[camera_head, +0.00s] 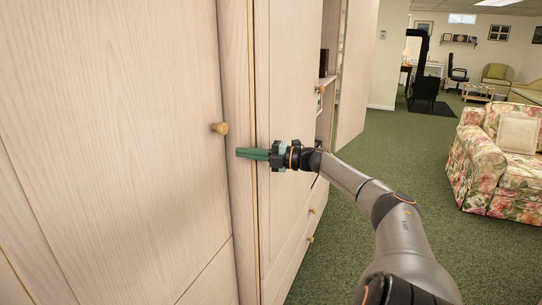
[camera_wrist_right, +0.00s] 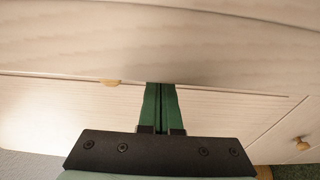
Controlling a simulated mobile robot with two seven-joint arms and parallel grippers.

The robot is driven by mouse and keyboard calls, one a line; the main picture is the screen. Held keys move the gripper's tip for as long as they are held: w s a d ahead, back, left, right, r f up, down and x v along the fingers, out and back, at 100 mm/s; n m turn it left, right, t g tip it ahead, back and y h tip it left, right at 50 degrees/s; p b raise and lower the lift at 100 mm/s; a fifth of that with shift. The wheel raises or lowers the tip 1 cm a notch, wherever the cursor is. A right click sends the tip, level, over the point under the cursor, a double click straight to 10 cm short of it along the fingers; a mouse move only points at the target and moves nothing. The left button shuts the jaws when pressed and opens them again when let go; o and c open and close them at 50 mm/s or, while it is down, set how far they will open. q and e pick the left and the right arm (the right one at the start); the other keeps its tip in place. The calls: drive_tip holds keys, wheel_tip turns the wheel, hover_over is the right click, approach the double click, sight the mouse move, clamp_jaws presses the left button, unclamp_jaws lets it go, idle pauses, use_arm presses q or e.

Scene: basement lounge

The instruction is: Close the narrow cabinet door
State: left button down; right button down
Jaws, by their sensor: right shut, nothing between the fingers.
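The cabinet is pale wood with several doors and drawers. A tall narrow door panel (camera_head: 290,75) stands right of a large door (camera_head: 115,110) with a round knob (camera_head: 220,128). Farther back, another tall door panel (camera_head: 357,70) stands out from the cabinet beside open shelves. I cannot tell for sure which panel is the narrow door of the task. My right gripper (camera_head: 240,153) is shut and empty, its green fingers pointing left in front of the panel edge below the knob. In the right wrist view the fingers (camera_wrist_right: 160,85) reach up to a pale wood surface (camera_wrist_right: 160,45); contact is unclear. My left gripper is out of view.
Drawers with small knobs (camera_head: 311,239) lie below the narrow panel. A dark object (camera_head: 324,62) sits on the open shelf. Green carpet (camera_head: 410,150) leaves free floor to the right, up to a floral armchair (camera_head: 500,165).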

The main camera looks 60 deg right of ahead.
drive_tip(key=p+v, duration=0.4)
drive_tip(key=v, duration=0.8)
drive_tip(key=shift+p, duration=0.35)
drive_tip(key=s+a+f+m+h, duration=0.1)
drive_tip(key=a+f+m+h, duration=0.2)
drive_tip(key=f, duration=0.6)
drive_tip(key=s+a+f+m+h, duration=0.1)
drive_tip(key=a+f+m, duration=0.3)
drive_tip(key=f, duration=0.5)
drive_tip(key=s+a+f+m+g+h, duration=0.1)
drive_tip(key=a+f+m+g, duration=0.15)
drive_tip(key=a+f, duration=0.45)
drive_tip(key=s+a+f+m+g, duration=0.1)
drive_tip(key=s+a+f+m, duration=0.15)
drive_tip(key=a+f, duration=0.4)
drive_tip(key=s+a+f+m+g, duration=0.1)
drive_tip(key=a+m, duration=0.1)
drive_tip(key=a, duration=0.8)
drive_tip(key=s+a+f+m+g+y, duration=0.1)
drive_tip(key=s+a+f+m+g, duration=0.1)
drive_tip(key=a, duration=0.8)
drive_tip(key=s+a+f+m+g+y, duration=0.1)
drive_tip(key=a+m, duration=0.2)
drive_tip(key=a, duration=0.7)
drive_tip(key=shift+s+f, duration=0.15)
drive_tip(key=shift+s, duration=0.15)
drive_tip(key=shift+a, duration=0.1)
